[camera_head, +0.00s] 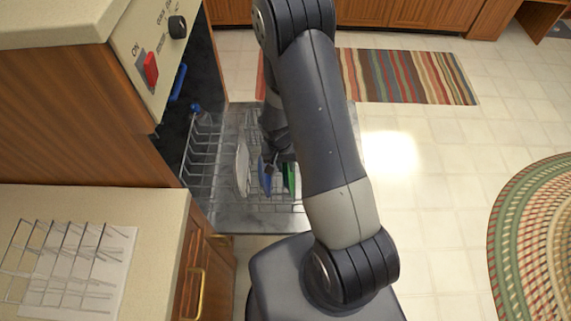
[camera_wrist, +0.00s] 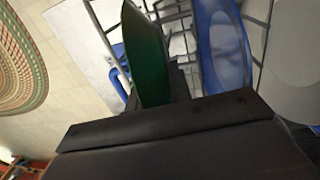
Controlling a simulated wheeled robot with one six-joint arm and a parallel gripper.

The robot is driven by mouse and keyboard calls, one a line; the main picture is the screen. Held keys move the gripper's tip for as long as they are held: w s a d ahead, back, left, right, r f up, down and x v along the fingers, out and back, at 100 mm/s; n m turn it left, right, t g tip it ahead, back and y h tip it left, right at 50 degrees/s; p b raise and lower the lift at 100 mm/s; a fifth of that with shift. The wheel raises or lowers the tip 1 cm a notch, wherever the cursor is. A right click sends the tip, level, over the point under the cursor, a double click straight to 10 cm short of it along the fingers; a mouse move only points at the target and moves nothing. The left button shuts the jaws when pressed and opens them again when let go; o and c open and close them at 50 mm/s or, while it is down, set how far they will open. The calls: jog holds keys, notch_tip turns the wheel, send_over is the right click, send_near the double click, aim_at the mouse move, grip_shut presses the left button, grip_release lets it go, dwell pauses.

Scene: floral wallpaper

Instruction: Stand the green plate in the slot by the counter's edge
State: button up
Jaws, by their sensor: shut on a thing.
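The green plate (camera_head: 291,180) stands on edge in the dishwasher's lower rack, rightmost of the plates there. My gripper (camera_head: 282,161) is shut on its upper part, and the arm hides some of it. In the wrist view the green plate (camera_wrist: 143,55) stands edge-on between the dark fingers (camera_wrist: 160,88). A wire dish rack (camera_head: 68,262) stands on the counter at the lower left. Its slots look empty, and the rightmost one lies nearest the counter's edge (camera_head: 165,245).
A blue plate (camera_head: 265,176) and a white plate (camera_head: 242,168) stand close to the left of the green one. The dishwasher's wire rack (camera_head: 205,160) surrounds them. Cabinet drawers (camera_head: 210,265) lie below the counter. The tiled floor to the right is open, with a striped rug (camera_head: 410,78) and a round rug (camera_head: 535,240).

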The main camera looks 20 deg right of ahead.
grip_shut()
jog(key=shift+r+p, duration=0.7)
jog(key=shift+r, duration=0.9)
notch_tip(320, 180, up, 10)
jog(key=p, duration=0.5)
jog(key=shift+p, duration=0.4)
dwell(0.6)
jog(key=shift+f, duration=0.1)
dwell(1.4)
